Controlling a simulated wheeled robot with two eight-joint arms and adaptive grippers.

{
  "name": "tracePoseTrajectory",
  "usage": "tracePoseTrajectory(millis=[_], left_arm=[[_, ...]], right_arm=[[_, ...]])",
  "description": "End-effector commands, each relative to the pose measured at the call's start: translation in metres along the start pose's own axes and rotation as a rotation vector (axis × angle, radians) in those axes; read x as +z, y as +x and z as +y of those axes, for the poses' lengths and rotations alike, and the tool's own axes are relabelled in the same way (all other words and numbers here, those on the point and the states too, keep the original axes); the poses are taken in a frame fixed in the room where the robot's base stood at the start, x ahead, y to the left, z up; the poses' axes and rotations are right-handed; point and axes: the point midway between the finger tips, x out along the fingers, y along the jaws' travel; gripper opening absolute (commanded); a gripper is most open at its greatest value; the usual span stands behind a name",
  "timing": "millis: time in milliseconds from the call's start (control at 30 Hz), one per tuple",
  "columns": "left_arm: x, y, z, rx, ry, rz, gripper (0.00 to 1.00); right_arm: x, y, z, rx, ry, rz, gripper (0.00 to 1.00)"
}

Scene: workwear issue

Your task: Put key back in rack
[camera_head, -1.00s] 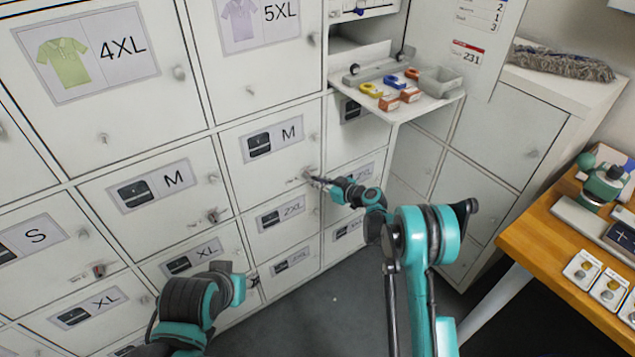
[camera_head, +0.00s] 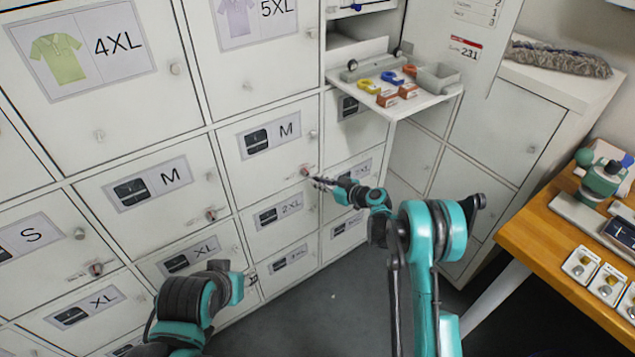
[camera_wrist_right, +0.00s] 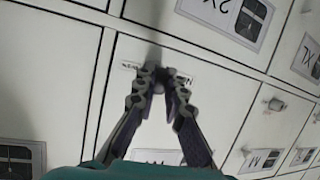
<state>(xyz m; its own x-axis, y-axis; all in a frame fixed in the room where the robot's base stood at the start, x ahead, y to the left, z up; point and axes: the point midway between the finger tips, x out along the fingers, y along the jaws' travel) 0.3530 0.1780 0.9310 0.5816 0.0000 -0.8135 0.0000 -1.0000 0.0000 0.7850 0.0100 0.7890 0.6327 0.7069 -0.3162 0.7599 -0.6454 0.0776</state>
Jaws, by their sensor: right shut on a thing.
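My right gripper (camera_head: 316,182) is at the upper M locker door (camera_head: 268,148), just below and right of its lock (camera_head: 305,171). In the right wrist view its fingers (camera_wrist_right: 165,78) are closed together in front of a white door. They are shut on the key, but the fingers hide it, so its shape and whether it touches the lock cannot be told. My left gripper (camera_head: 250,279) is low in front of the XL locker doors; its fingers are too small and dark to read. A rack for keys cannot be made out clearly.
A pull-out shelf (camera_head: 425,103) with tape rolls, small boxes and a grey bin (camera_head: 438,78) juts out above my right gripper. A wooden table (camera_head: 540,240) stands at the right. Other locker doors carry locks (camera_head: 210,214). The floor between is clear.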

Motion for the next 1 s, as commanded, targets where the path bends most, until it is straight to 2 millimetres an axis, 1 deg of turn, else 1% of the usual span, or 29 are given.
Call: tracePoseTrajectory(millis=[1000], left_arm=[[0.002,0.002,0.000,0.000,0.000,0.000,0.40]], right_arm=[[0.008,-0.026,0.000,0.002,0.000,0.000,0.00]])
